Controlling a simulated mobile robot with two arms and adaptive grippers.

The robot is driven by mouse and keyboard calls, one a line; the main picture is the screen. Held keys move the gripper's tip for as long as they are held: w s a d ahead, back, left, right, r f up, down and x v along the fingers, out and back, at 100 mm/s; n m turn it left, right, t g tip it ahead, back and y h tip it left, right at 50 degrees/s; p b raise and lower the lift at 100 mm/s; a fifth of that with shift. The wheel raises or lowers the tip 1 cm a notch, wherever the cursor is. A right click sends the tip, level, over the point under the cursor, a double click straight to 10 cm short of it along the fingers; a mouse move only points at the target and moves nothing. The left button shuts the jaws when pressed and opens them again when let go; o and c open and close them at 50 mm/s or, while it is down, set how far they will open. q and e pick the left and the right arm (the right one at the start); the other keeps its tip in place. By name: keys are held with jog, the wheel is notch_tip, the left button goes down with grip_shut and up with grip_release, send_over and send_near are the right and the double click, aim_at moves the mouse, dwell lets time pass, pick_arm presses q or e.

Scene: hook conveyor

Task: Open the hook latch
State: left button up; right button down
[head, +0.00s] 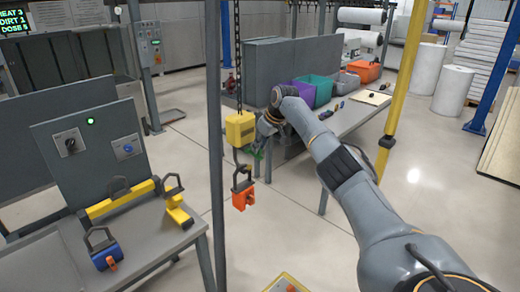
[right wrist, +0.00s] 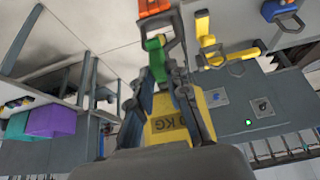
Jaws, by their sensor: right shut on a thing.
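A yellow hoist block (head: 240,129) hangs on a chain, with a dark hook (head: 236,157) below it. An orange piece with a dark handle (head: 243,197) hangs from the hook; its orange part also shows at the top of the right wrist view (right wrist: 154,6). A green latch piece (right wrist: 156,58) lies between the fingers of my right gripper (right wrist: 160,78), which is shut on it. The yellow block with "KG" lettering (right wrist: 168,130) shows behind the fingers. My left gripper is out of view.
A grey bench (head: 150,240) at left holds a blue handled piece (head: 105,252) and yellow parts (head: 178,212). A control box (head: 95,140) stands behind. A grey post (head: 214,150) stands left of the hook. A table with purple and teal bins (head: 319,89) is behind my arm.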

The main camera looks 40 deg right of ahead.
jog(key=shift+w+d+r, duration=0.1)
jog(key=shift+d+r, duration=0.05)
jog(key=shift+r, duration=0.25)
jog(key=shift+w+r, duration=0.25)
jog(key=shift+r, duration=0.15)
jog(key=shift+w+r+g, duration=0.15)
jog(key=shift+g, duration=0.25)
jog(key=c, duration=1.2)
grip_release()
jog(key=shift+s, duration=0.25)
jog(key=shift+s+r+b, duration=0.1)
jog(key=shift+r+b, duration=0.25)
jog(key=shift+r, duration=0.15)
jog(key=shift+p+v, duration=0.35)
jog(key=shift+v, duration=3.55)
